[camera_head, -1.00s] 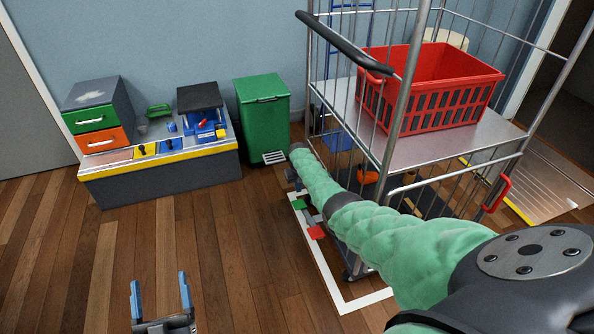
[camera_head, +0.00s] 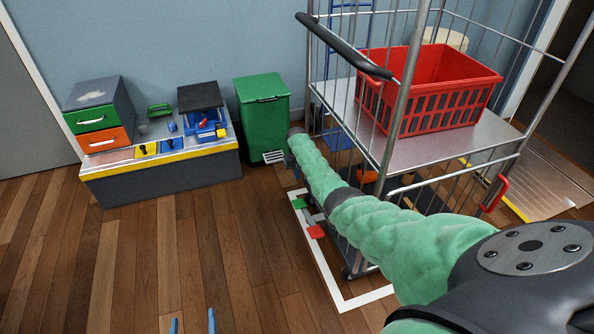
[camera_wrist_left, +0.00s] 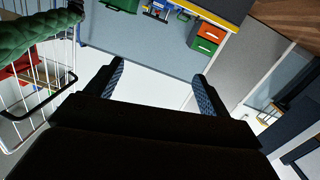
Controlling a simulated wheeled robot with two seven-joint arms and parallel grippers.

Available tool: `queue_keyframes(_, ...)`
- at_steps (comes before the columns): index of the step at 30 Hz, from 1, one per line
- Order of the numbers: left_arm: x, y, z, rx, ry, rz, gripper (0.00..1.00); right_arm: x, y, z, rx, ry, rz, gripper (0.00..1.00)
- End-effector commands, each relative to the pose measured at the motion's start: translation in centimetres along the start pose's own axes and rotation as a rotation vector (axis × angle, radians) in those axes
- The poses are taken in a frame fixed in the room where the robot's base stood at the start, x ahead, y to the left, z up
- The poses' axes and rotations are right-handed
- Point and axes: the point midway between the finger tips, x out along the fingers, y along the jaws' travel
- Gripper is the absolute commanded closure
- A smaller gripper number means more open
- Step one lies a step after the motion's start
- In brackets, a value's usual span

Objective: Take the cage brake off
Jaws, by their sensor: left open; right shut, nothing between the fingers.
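The wheeled wire cage (camera_head: 405,100) stands right of centre in the head view. Low on its near left corner is the brake, with a green pad (camera_head: 301,204) and a red pad (camera_head: 316,232). My right arm in its green sleeve reaches across the cage front. My right gripper (camera_head: 294,169) is mostly hidden below the sleeve end, near the green pad; I cannot see whether it touches. It is shut with nothing visible in it. My left gripper (camera_head: 192,325) is open and empty at the bottom edge; its fingers also show in the left wrist view (camera_wrist_left: 160,80).
A red crate (camera_head: 430,95) rests on the cage shelf. A green pedal bin (camera_head: 263,105) stands left of the cage. A low bench (camera_head: 160,179) with drawers (camera_head: 97,125) stands further left. A white floor outline (camera_head: 329,284) runs around the cage. The floor at front left is clear.

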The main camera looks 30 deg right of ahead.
Motion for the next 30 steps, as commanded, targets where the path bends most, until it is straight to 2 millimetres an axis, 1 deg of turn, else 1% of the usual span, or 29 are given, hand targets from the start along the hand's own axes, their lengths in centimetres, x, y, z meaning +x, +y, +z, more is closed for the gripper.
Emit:
queue_keyframes(3, -0.4, -0.1, 1.7, -0.006, -0.053, -0.003, 0.19, -0.8, 0.0, -0.2, 0.000, 0.000, 0.000, 1.00)
queue_keyframes(6, -0.6, -0.1, 2.8, -0.009, -0.086, -0.004, 0.19, -1.2, 0.0, -0.3, 0.000, 0.000, 0.000, 1.00)
queue_keyframes(10, -0.8, -0.2, 3.5, -0.012, -0.107, -0.005, 0.19, -1.4, 0.0, -0.3, 0.000, 0.000, 0.000, 1.00)
queue_keyframes(27, -0.9, -0.2, 3.7, -0.013, -0.113, -0.005, 0.19, -1.4, 0.0, -0.3, 0.000, 0.000, 0.000, 1.00)
queue_keyframes(30, -0.7, -0.2, 3.6, -0.012, -0.110, -0.006, 0.19, -1.0, -0.1, -0.1, -0.004, 0.006, 0.005, 1.00)
